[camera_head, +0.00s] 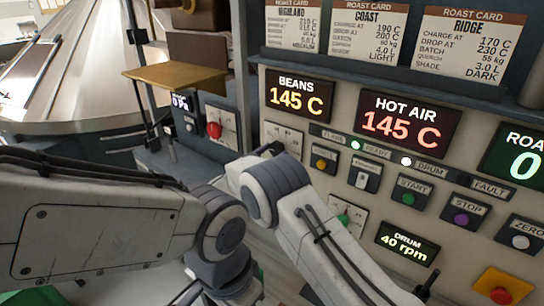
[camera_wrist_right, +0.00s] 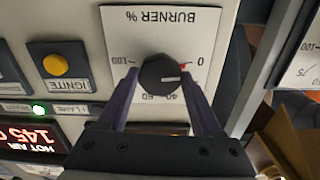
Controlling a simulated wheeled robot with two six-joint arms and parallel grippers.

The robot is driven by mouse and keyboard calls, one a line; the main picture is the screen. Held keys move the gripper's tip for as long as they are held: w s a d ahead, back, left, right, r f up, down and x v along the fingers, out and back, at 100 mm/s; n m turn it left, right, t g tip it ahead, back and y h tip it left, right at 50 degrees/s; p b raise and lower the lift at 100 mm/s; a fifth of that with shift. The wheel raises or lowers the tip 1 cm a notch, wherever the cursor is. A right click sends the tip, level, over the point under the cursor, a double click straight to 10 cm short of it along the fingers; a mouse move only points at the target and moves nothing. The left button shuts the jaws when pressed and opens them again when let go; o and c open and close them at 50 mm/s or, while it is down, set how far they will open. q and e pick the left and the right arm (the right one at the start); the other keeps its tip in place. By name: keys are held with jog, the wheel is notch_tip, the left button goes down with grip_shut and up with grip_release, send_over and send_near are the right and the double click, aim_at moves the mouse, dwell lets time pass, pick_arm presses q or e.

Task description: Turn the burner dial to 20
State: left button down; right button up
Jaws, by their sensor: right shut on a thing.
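The burner dial (camera_wrist_right: 160,74) is a dark round knob on a white plate marked BURNER %, upside down in the right wrist view. My right gripper (camera_wrist_right: 159,80) is shut on it, one finger on each side. A small red mark shows at the knob's right edge, close to the 0. The 100, 60 and 40 marks can be read; the 20 is hidden at the right finger. In the head view my right wrist covers most of the dial, leaving part of its plate (camera_head: 285,133) visible. My left gripper is not in view.
The BEANS display (camera_head: 299,94) and HOT AIR display (camera_head: 408,122) both read 145 C. The orange IGNITE button (camera_wrist_right: 56,65) sits beside the burner plate. A red knob (camera_head: 214,130) stands left of the panel, and a red button on yellow (camera_head: 503,293) sits at lower right.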

jog(key=m+b, duration=0.1)
jog(key=b, duration=0.1)
jog(key=m+b, duration=0.2)
jog(key=b, duration=0.1)
jog(key=m+b, duration=0.2)
jog(key=b, duration=0.1)
jog(key=shift+s+f, duration=0.1)
jog(key=shift+f, duration=0.25)
jog(key=shift+a+r+m+b, duration=0.1)
jog(key=shift+r+m+b, duration=0.05)
jog(key=shift+m+b, duration=1.1)
jog(key=o, duration=1.4)
jog(key=shift+r, duration=0.1)
jog(key=shift+c, duration=0.2)
